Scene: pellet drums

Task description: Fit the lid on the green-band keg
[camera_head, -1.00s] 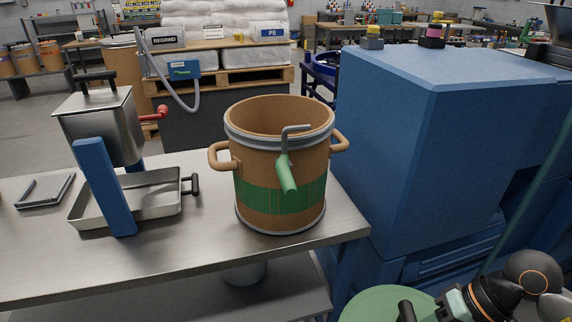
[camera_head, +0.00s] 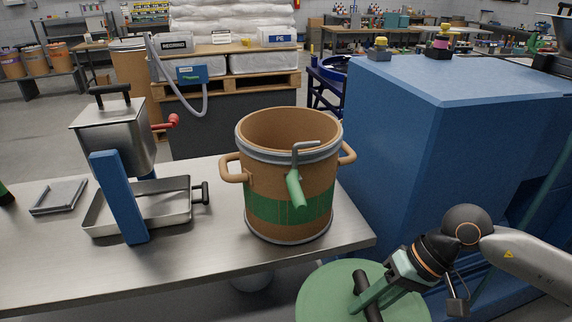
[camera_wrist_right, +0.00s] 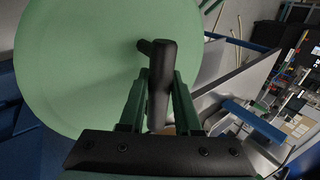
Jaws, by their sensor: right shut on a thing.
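The green-band keg (camera_head: 290,180) stands upright and open-topped on the steel bench. It is brown, with a grey rim, two side handles and a green lever clamp (camera_head: 296,188) on its front. The lid is a round green disc (camera_head: 322,292) with a black handle (camera_head: 361,284), low in front of the bench's right end. My right gripper (camera_head: 368,296) is shut on the lid's handle, below and to the right of the keg. In the right wrist view the handle (camera_wrist_right: 160,85) sits between the fingers, with the lid (camera_wrist_right: 90,60) beyond. My left gripper is not in view.
A metal hopper (camera_head: 115,135) with a blue post and a steel tray (camera_head: 165,217) stand left of the keg on the bench (camera_head: 200,255). A large blue machine cabinet (camera_head: 400,150) rises close to the keg's right. Bench space in front of the keg is clear.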

